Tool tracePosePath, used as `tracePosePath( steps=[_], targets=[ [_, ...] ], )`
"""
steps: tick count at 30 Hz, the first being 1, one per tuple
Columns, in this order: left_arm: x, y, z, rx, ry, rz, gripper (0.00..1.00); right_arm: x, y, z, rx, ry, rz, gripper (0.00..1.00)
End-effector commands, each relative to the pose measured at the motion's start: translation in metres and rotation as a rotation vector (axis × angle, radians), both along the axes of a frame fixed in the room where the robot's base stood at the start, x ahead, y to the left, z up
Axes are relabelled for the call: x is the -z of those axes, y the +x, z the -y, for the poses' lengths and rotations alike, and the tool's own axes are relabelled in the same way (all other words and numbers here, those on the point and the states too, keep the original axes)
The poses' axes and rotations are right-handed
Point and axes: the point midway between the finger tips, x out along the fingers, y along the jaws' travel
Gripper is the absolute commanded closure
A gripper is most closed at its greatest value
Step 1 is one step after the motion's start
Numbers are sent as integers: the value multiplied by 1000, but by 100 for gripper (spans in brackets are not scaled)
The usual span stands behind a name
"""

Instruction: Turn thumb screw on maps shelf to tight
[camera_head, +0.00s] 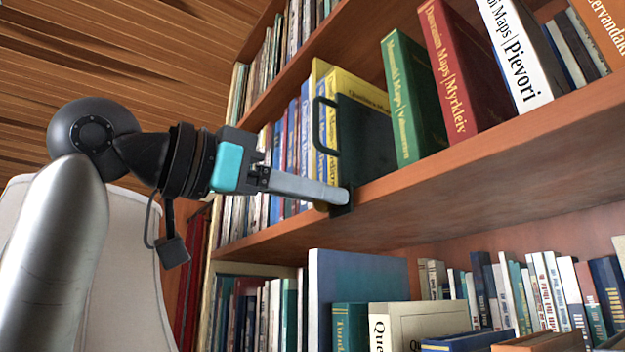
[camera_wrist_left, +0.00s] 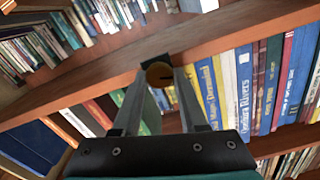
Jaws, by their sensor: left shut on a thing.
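The maps shelf (camera_head: 470,190) is a reddish wooden board holding upright books with "Maps" on their spines. A dark bookend with a black handle (camera_head: 318,125) stands on it, and its black clamp (camera_head: 343,201) grips the shelf's front edge. The thumb screw is a round brass-coloured knob (camera_wrist_left: 159,73) with a dark slot or mark, seen in the left wrist view. My left gripper (camera_head: 335,196) reaches in from the left, with its fingers shut on the knob at the shelf edge. The fingers hide most of the knob in the head view. My right gripper is not in view.
Green (camera_head: 413,100), red (camera_head: 462,75) and white (camera_head: 515,55) map books stand right of the bookend. Yellow and blue books stand left of it. A lower shelf holds more books, including a tall blue one (camera_head: 355,280). A pale chair-like back (camera_head: 125,270) stands behind my arm.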

Motion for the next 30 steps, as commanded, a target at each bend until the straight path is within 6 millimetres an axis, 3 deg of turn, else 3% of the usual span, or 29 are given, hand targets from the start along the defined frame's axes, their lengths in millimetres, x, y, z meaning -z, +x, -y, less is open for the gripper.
tracePosePath(
  steps=[30],
  targets=[
    [0,-2,1,1,556,764,100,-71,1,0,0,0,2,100]
  ],
)
